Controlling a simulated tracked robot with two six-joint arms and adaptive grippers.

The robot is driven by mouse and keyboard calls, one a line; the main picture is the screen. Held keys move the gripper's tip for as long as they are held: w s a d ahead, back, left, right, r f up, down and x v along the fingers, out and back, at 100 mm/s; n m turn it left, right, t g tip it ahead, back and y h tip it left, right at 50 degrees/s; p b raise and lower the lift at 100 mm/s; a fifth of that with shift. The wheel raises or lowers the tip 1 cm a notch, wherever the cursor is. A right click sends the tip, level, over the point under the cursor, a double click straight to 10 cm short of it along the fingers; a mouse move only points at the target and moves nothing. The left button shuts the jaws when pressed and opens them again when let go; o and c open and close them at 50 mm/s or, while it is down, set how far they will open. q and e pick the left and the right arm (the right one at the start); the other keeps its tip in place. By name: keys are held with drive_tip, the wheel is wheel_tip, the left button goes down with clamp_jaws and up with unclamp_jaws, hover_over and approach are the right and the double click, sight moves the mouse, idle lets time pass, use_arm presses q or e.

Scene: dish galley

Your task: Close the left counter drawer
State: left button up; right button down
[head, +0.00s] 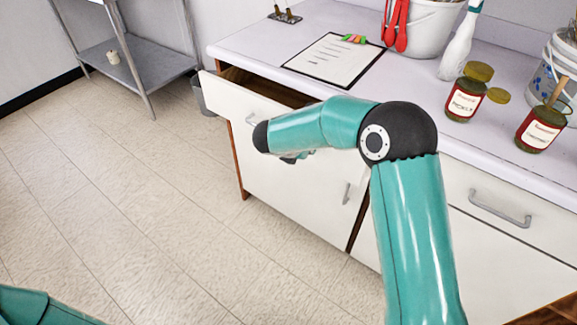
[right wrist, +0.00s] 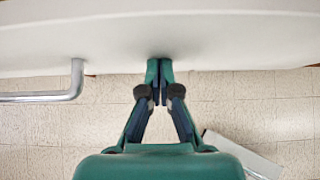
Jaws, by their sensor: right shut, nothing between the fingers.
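The left counter drawer (head: 228,104) is open, its white front standing out from the counter with a dark gap behind it in the head view. Its front also fills the top of the right wrist view (right wrist: 225,40), with the metal handle (right wrist: 55,96) to the left. My right gripper (right wrist: 160,72) is shut and empty, its tips at the lower edge of the drawer front; whether they touch it I cannot tell. In the head view my right arm covers part of the drawer and mostly hides this gripper. My left gripper is out of view.
On the counter (head: 300,27) are a clipboard (head: 332,62), a white tub (head: 428,30), a spray bottle (head: 460,45) and jars (head: 466,95). A closed cabinet door (head: 290,180) is below the drawer. A metal shelf (head: 135,55) stands at left.

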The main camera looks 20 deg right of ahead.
drive_tip(key=w+d, duration=0.1)
drive_tip(key=d, duration=0.1)
drive_tip(key=w+d+p, duration=0.1)
drive_tip(key=w+d, duration=0.1)
drive_tip(key=d, duration=0.1)
drive_tip(key=w+d, duration=0.1)
drive_tip(key=d, duration=0.2)
drive_tip(key=shift+w+d+p, duration=0.15)
drive_tip(key=shift+w+p, duration=0.05)
drive_tip(key=shift+p, duration=0.1)
drive_tip(key=shift+w+d+r, duration=0.1)
drive_tip(key=shift+w+d, duration=0.15)
drive_tip(key=shift+w, duration=0.05)
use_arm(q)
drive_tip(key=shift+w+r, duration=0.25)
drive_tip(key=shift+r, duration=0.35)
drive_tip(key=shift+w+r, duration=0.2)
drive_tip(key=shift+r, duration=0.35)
use_arm(e)
drive_tip(key=shift+d+r, duration=0.1)
drive_tip(key=shift+d, duration=0.1)
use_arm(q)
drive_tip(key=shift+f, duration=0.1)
